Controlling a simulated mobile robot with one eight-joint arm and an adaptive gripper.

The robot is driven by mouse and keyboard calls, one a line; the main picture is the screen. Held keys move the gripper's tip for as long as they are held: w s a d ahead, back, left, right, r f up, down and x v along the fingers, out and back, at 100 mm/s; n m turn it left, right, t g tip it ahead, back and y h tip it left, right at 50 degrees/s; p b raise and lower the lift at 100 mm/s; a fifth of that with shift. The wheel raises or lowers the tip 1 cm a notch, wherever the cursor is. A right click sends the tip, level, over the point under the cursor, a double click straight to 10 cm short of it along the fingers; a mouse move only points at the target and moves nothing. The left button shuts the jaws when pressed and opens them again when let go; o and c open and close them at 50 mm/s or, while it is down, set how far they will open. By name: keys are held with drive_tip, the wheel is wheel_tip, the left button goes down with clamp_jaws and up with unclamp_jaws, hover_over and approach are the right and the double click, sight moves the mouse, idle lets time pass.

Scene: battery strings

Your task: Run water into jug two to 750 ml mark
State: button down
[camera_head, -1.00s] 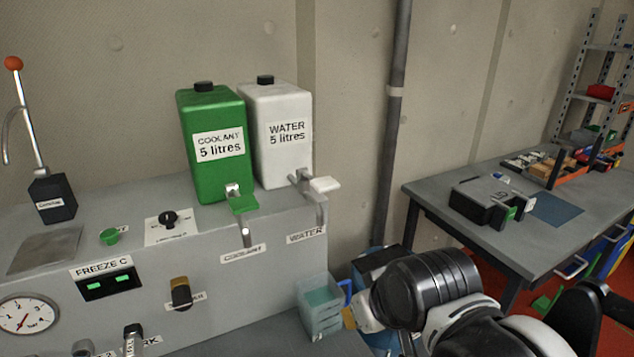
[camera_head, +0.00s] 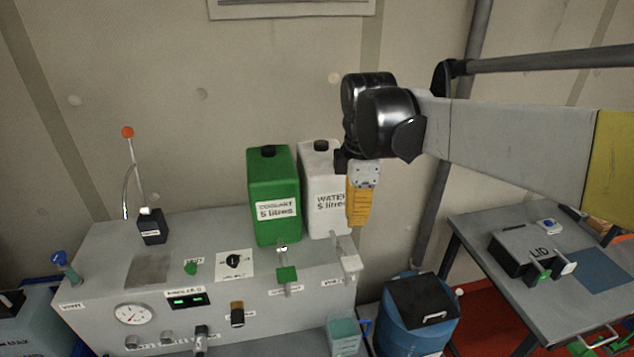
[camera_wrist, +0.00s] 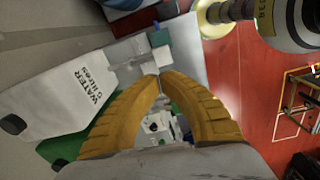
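A white water canister (camera_head: 322,215) stands at the back of the grey bench. Its tap has a white lever (camera_head: 351,263). A translucent teal jug (camera_head: 344,338) with a blue handle stands below that tap; its marks, number and water level are not readable. My gripper (camera_head: 358,222) hangs fingers-down above the tap, overlapping the canister's right side in the head view. It touches neither lever nor jug. In the wrist view my yellow fingers (camera_wrist: 158,76) meet at their tips with nothing between them. The canister (camera_wrist: 65,95) also shows there, at left.
A green coolant canister (camera_head: 273,190) with its green tap lever (camera_head: 286,273) is just left of the water canister. A blue drum (camera_head: 415,325) stands right of the bench. A grey table (camera_head: 480,235) with a lidded box is farther right.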

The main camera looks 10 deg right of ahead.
sight(347, 258)
drive_tip(key=shift+w+a+r+n+g+p, duration=0.1)
drive_tip(key=shift+w+r+n+g+p, duration=0.05)
drive_tip(key=shift+w+r+n+p, duration=0.35)
drive_tip(key=shift+w+a+r+n+g+p, duration=0.15)
drive_tip(key=shift+r+n, duration=0.15)
drive_tip(key=shift+r, duration=0.25)
drive_tip(key=shift+f, duration=0.1)
wheel_tip(347, 258, down, 14)
drive_tip(key=shift+r+p, duration=0.1)
drive_tip(key=shift+p, duration=0.55)
